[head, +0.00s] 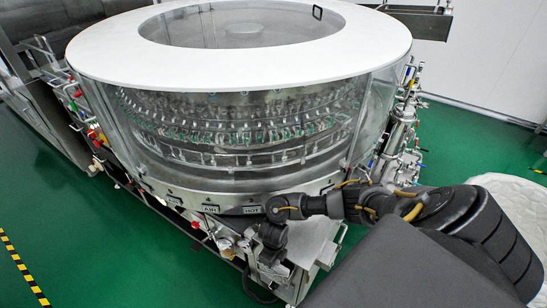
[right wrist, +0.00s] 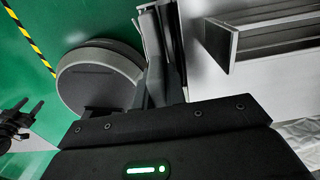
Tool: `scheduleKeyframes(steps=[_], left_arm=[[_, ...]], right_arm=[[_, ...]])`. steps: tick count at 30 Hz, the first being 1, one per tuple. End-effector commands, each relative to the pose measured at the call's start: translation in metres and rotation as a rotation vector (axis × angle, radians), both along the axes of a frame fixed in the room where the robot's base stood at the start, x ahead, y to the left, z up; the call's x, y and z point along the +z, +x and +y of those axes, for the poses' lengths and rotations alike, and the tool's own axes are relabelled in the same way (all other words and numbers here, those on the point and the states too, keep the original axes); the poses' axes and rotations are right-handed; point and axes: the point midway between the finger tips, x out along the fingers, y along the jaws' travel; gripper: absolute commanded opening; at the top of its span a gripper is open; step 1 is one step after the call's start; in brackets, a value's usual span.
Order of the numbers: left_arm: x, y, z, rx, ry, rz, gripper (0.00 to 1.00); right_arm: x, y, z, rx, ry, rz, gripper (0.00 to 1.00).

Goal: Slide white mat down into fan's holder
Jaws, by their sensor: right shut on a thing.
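My right arm reaches in from the right in the head view, and its dark wrist end (head: 272,238) hangs at the front of the washer's base. In the right wrist view my right gripper (right wrist: 163,72) is shut on a thin, upright, edge-on piece (right wrist: 150,25); I cannot tell whether it is the white mat. A grey slotted frame (right wrist: 262,42) stands to its right; I cannot tell whether it is the fan's holder. A dark forked part (right wrist: 18,118) at the left edge may be my left gripper, too small to judge.
The round washer (head: 240,60), with a white ring top and clear walls, fills the middle of the head view. Pipes and valves (head: 400,130) line its right side. White quilted material (head: 520,190) lies at the right. Green floor (head: 45,190) is clear at the left.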

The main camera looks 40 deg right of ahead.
Motion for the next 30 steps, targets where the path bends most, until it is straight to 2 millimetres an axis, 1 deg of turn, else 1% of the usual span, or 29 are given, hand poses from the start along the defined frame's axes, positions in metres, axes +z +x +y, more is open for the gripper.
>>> scheduleKeyframes(steps=[1, 2, 6, 7, 8, 14, 17, 20, 27, 30], left_arm=[[0.000, 0.000, 0.000, 0.000, 0.000, 0.000, 0.57], [0.000, 0.000, 0.000, 0.000, 0.000, 0.000, 0.57], [0.000, 0.000, 0.000, 0.000, 0.000, 0.000, 0.57], [0.000, 0.000, 0.000, 0.000, 0.000, 0.000, 0.57], [0.000, 0.000, 0.000, 0.000, 0.000, 0.000, 0.57], [0.000, 0.000, 0.000, 0.000, 0.000, 0.000, 0.57], [0.001, 0.000, 0.000, 0.000, 0.000, 0.000, 0.57], [0.004, 0.000, 0.000, 0.000, 0.000, 0.000, 0.57], [0.012, 0.000, 0.000, 0.000, 0.000, 0.000, 0.57], [0.015, 0.000, 0.000, 0.000, 0.000, 0.000, 0.57]], right_arm=[[0.000, 0.000, 0.000, 0.000, 0.000, 0.000, 0.00], [0.000, 0.000, 0.000, 0.000, 0.000, 0.000, 0.14], [0.000, 0.000, 0.000, 0.000, 0.000, 0.000, 0.32], [0.000, 0.000, 0.000, 0.000, 0.000, 0.000, 0.36], [0.000, 0.000, 0.000, 0.000, 0.000, 0.000, 0.38], [0.000, 0.000, -0.001, -0.001, -0.001, 0.000, 0.38], [0.004, 0.001, -0.001, 0.000, -0.001, 0.000, 0.38], [0.017, 0.002, -0.001, 0.001, -0.001, -0.003, 0.38], [0.065, 0.002, 0.000, 0.002, 0.000, -0.005, 0.38], [0.083, 0.001, 0.001, 0.002, 0.001, -0.004, 0.38]])
